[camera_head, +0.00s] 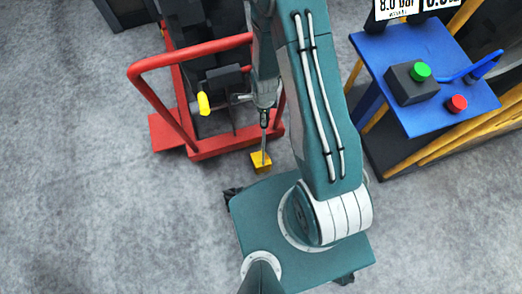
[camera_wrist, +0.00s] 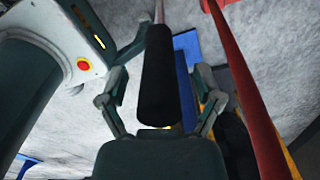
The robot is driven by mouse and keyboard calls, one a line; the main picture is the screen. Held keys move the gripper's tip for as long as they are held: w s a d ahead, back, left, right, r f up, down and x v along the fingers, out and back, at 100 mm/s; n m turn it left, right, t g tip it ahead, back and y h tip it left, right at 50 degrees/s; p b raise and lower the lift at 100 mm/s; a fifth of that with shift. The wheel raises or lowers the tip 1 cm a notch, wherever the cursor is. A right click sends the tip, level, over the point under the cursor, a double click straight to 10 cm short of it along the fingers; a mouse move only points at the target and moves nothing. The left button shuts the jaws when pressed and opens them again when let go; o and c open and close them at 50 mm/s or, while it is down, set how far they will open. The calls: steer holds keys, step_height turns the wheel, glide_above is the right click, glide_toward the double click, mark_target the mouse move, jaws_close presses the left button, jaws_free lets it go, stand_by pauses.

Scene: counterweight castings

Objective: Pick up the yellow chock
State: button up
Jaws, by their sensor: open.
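The yellow chock (camera_head: 260,162) is a small block on the grey floor in the head view, just in front of the red frame. A thin rod rises from it toward my gripper (camera_head: 264,118), which hangs above the block. In the wrist view a black cylindrical grip (camera_wrist: 158,85), with a pale rod beyond it, lies between the two spread fingers of my gripper (camera_wrist: 160,90). The fingers are open, with gaps on both sides of the grip. The chock's block cannot be made out clearly in the wrist view.
A red tubular frame (camera_head: 150,75) with dark blocks and a yellow lever handle (camera_head: 204,103) stands behind the chock. A blue panel (camera_head: 435,118) with a green button (camera_head: 420,71) and a red button (camera_head: 457,103) is at right. The left floor is clear.

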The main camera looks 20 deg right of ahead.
steer(key=shift+f, duration=0.3)
jaws_close()
